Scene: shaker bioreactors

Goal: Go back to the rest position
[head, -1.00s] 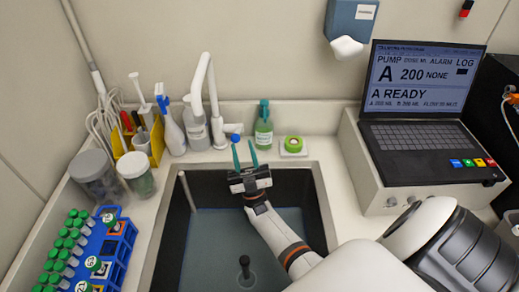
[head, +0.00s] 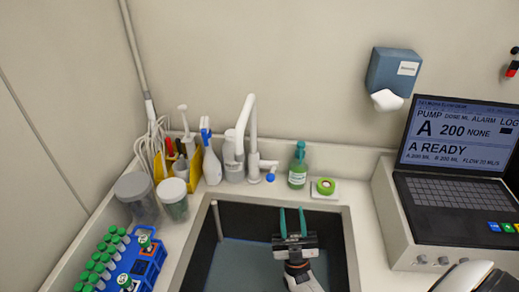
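My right gripper (head: 292,212) reaches in from the bottom over the sink (head: 350,250). Its two green fingers point away from me, apart, with nothing seen between them. The fingertips are near the sink's back rim, apart from the white faucet (head: 250,130) and its blue-tipped handle (head: 270,177). My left gripper is not in view.
A pump controller (head: 450,200) is at right. Spray bottle (head: 211,165), jars (head: 137,200) and a blue tube rack (head: 150,265) are at left. A dispenser (head: 392,72) hangs on the wall.

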